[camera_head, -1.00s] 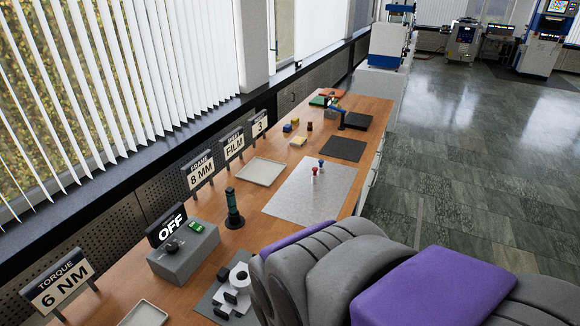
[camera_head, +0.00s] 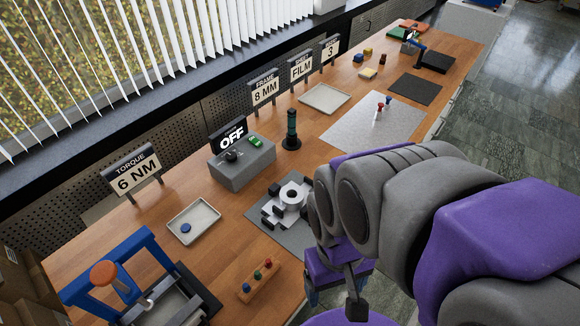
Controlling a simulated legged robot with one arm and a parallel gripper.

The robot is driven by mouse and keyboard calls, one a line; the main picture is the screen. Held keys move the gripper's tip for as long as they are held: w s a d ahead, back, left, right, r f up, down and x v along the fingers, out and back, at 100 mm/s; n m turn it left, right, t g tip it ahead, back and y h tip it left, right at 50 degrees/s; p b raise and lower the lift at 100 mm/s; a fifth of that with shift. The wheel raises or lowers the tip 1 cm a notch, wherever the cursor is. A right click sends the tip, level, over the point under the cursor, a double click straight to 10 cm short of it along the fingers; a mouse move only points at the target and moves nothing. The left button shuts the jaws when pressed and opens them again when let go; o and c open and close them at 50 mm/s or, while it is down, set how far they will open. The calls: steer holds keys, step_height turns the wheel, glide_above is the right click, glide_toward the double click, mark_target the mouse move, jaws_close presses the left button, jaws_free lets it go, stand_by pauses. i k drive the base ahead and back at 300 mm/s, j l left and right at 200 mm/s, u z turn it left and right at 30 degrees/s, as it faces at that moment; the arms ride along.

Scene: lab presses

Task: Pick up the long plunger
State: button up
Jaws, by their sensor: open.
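A wooden rack (camera_head: 258,280) at the front of the bench holds small pieces with green, red and blue tops. I cannot tell from this view which piece is the long plunger. My gripper (camera_head: 338,296) is low at the bench's front edge, to the right of the rack and apart from it. It is open, partly hidden by my arm, and I see nothing held in it.
A blue-framed press (camera_head: 118,262) stands at the lower left. A tray with a blue disc (camera_head: 193,222), a grey OFF box (camera_head: 243,165), a dark green post (camera_head: 291,132) and a white clamp-like fixture (camera_head: 290,195) occupy the middle. Bare wood lies around the rack.

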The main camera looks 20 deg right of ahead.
mark_target(379, 111)
steer(key=i+l+z, duration=0.4)
steer(key=i+l, duration=0.2)
steer(key=l, duration=0.4)
steer(key=i+l+z, duration=0.35)
steer(key=i+l, duration=0.35)
steer(key=l, duration=0.1)
